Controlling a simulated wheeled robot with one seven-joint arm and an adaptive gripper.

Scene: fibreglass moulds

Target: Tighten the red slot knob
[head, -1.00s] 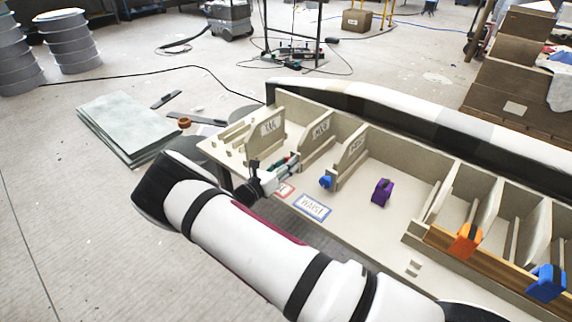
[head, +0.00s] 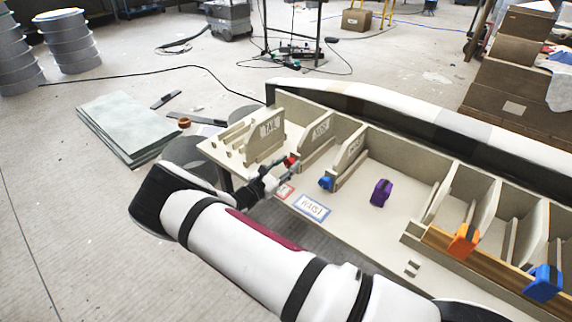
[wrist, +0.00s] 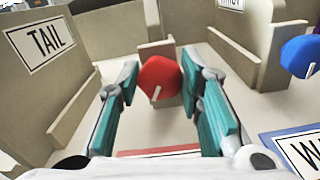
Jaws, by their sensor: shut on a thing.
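The red slot knob (wrist: 159,77) sits on a small beige block between the TAIL divider and the divider to its right. Its pale slot mark points down, tilted slightly, in the wrist view. My gripper (wrist: 160,70) has its teal fingers on both sides of the knob and is shut on it. In the head view the red knob (head: 291,160) shows just beyond the fingertips of my gripper (head: 284,170), at the left end of the beige mould.
A blue knob (head: 326,183) stands just right of the gripper, and a purple one (head: 381,193) farther right. Orange (head: 464,240) and blue (head: 546,283) pieces sit at the right end. Upright dividers flank the gripper closely, including the TAIL divider (wrist: 45,45).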

